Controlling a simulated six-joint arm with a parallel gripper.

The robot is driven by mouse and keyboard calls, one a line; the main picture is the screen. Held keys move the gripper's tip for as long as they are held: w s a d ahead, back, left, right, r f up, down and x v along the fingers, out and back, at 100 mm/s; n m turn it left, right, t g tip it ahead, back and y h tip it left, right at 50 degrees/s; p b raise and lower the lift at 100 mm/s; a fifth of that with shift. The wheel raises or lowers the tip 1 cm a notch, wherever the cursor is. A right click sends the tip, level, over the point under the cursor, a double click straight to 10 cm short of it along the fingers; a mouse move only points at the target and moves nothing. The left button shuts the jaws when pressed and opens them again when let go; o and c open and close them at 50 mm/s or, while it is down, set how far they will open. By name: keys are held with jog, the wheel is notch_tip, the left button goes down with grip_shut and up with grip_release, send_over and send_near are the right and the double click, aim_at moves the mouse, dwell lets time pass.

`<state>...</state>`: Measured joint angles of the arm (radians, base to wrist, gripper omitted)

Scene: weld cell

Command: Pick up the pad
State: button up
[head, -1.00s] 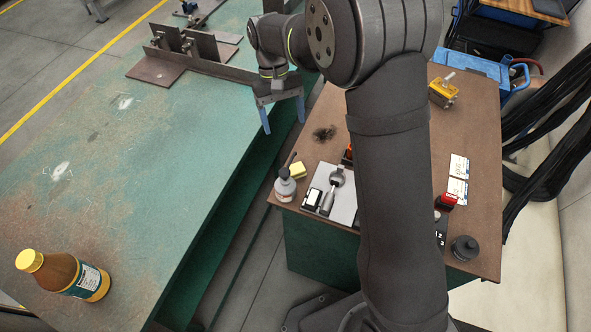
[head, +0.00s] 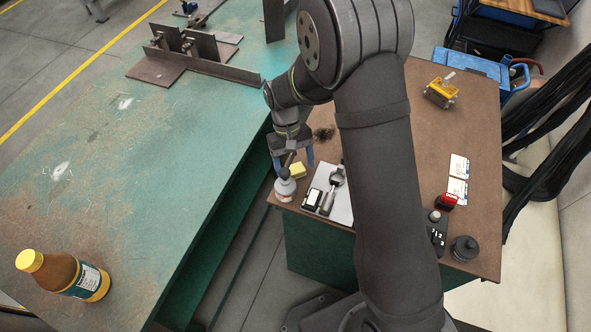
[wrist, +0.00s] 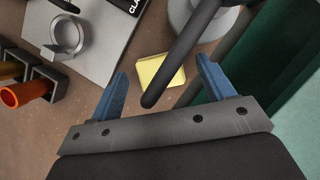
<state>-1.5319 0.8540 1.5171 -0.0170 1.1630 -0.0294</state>
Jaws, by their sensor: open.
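Orange-tipped parts in a dark holder (wrist: 22,92) are at the left in the wrist view. The green bench (head: 150,190) lies left.

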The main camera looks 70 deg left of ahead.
aim_at(297, 171)
jog(key=shift+f, duration=0.1)
jog(key=shift+c, duration=0.4)
jog(key=c, duration=1.1)
jog(key=shift+o, duration=0.2)
jog(key=shift+r, duration=0.4)
jog(key=r, duration=0.3)
jog(key=shift+a, duration=0.2)
jog(key=a, duration=1.7)
jog(key=shift+a+f, duration=0.15)
jog(key=shift+a, duration=0.15)
